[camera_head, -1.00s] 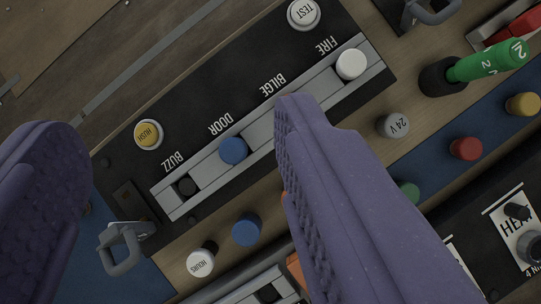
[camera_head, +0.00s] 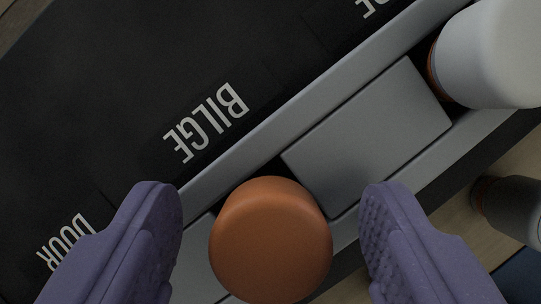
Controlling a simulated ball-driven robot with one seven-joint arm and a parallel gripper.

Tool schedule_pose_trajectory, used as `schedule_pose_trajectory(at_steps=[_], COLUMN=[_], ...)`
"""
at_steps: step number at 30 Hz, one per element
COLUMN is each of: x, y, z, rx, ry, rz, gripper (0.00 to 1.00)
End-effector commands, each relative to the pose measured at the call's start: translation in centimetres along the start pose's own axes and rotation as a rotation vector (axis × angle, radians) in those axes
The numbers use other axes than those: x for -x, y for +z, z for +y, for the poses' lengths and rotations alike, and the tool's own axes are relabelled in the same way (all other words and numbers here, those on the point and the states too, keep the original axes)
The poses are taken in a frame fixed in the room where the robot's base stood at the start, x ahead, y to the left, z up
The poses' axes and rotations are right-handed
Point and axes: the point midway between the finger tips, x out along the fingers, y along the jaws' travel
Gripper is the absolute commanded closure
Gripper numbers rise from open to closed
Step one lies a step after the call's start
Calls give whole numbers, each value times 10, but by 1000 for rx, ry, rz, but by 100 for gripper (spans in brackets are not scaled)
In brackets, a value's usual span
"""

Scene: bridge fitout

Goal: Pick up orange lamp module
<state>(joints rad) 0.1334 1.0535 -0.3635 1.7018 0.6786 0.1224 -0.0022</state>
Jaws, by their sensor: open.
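The orange lamp module (camera_head: 270,240) is a round-topped orange cap at the lower middle of the view. It stands in the grey rail (camera_head: 240,178) of the black panel, below the BILGE label. My gripper (camera_head: 272,215) is open, with one purple finger left of the module and the other right of it. There is a visible gap between each finger and the module. The module's lower part is hidden under its cap.
A white lamp module (camera_head: 492,55) stands in the same rail at the upper right. A grey blank block (camera_head: 368,138) fills the rail between it and the orange one. The black labelled panel (camera_head: 110,90) is flat and clear.

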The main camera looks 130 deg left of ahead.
Motion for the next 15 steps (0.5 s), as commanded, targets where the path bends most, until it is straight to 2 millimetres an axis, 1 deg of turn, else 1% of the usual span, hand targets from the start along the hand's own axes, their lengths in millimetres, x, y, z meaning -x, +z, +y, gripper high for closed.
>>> schedule_pose_trajectory(at_steps=[6,8,9,11,12,15], x=[0,0,0,0,0,0], y=[0,0,0,0,0,0], z=[0,0,0,0,0,0], rx=[1,1,1,1,1,1], ry=[-1,-1,-1,-1,-1,-1], rz=[0,0,0,0,0,0], gripper=[33,47,56,70,79,100])
